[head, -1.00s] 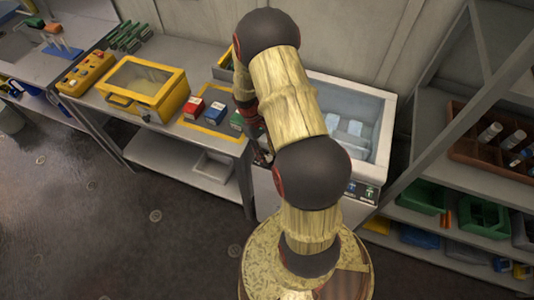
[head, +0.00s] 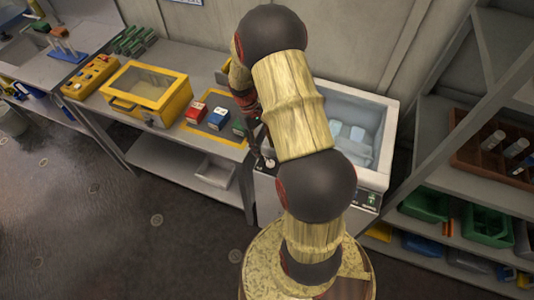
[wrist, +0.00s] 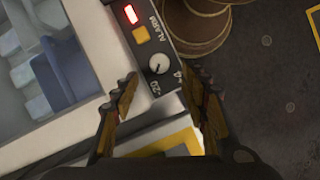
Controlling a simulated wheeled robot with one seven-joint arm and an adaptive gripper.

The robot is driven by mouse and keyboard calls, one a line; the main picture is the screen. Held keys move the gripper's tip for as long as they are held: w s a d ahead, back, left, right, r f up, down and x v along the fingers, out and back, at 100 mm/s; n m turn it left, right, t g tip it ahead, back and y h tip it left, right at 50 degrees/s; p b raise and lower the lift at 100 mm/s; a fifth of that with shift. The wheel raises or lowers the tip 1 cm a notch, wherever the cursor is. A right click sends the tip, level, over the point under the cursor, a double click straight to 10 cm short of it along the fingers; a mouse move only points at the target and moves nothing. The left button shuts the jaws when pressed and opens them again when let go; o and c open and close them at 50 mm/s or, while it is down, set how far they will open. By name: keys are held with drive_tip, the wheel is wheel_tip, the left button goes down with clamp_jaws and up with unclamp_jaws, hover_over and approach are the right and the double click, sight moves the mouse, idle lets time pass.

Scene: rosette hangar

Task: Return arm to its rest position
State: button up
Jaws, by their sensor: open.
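My gripper (wrist: 160,112) is open in the wrist view, with its two fingers apart and nothing between them. It points down near the front corner of the white chest freezer (wrist: 50,125), over the panel with a lit red ALARM light (wrist: 131,14), a yellow button (wrist: 141,34) and a dial (wrist: 158,64). In the head view, my arm rises from my base and bends down between the bench and the freezer (head: 388,135). My gripper is mostly hidden there behind the arm.
A steel bench (head: 178,130) on the left holds a yellow glass-lidded box (head: 145,92), a red box (head: 196,115), a blue box (head: 218,117) and a green box (head: 240,126). Shelving with bins (head: 487,220) stands at the right. Floor at lower left is clear.

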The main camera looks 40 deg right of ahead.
drive_tip(key=shift+w+r, duration=0.25)
drive_tip(key=shift+r, duration=0.35)
drive_tip(key=s+a+r+t, duration=0.3)
drive_tip(key=a+r, duration=0.5)
drive_tip(key=r, duration=0.1)
drive_tip(key=s+a+r+t+b, duration=0.1)
drive_tip(key=s+a+r+t, duration=0.2)
drive_tip(key=a+r, duration=0.4)
drive_tip(key=s+a+r+t+b, duration=0.1)
drive_tip(key=s+a+r+t, duration=0.3)
drive_tip(key=a+r, duration=0.4)
drive_tip(key=v, duration=0.5)
drive_tip(key=shift+w+a+r, duration=0.25)
drive_tip(key=shift+w+a, duration=0.1)
drive_tip(key=shift+w, duration=0.05)
drive_tip(key=shift+c, duration=0.9)
